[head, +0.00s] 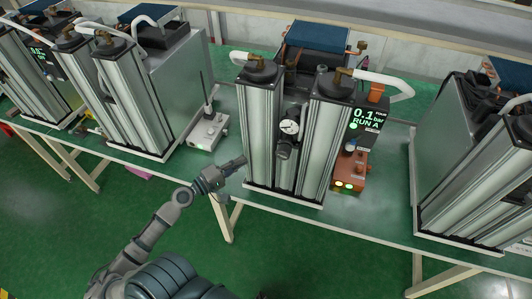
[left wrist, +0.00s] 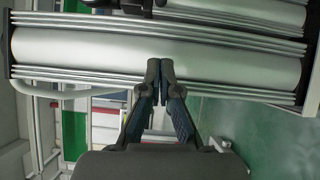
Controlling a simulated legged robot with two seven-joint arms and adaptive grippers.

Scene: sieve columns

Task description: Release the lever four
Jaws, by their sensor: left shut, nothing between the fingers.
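The middle sieve unit (head: 285,150) has two upright silver columns with a round gauge (head: 289,127) between them. I cannot tell which part is lever four; no number marks a lever. An orange control box (head: 350,170) with lit buttons stands at the unit's right, and a grey box (head: 208,131) with an upright black rod stands at its left. My left gripper (head: 240,162) is shut and empty, beside the left column's lower part. In the left wrist view its fingertips (left wrist: 160,68) are together in front of a silver column (left wrist: 150,58); contact is unclear. My right gripper is out of view.
A display (head: 366,117) on the middle unit reads 0.1 bar, RUN A. More column units stand at the left (head: 130,90) and right (head: 490,170). The green tabletop (head: 385,212) is bare between the middle and right units.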

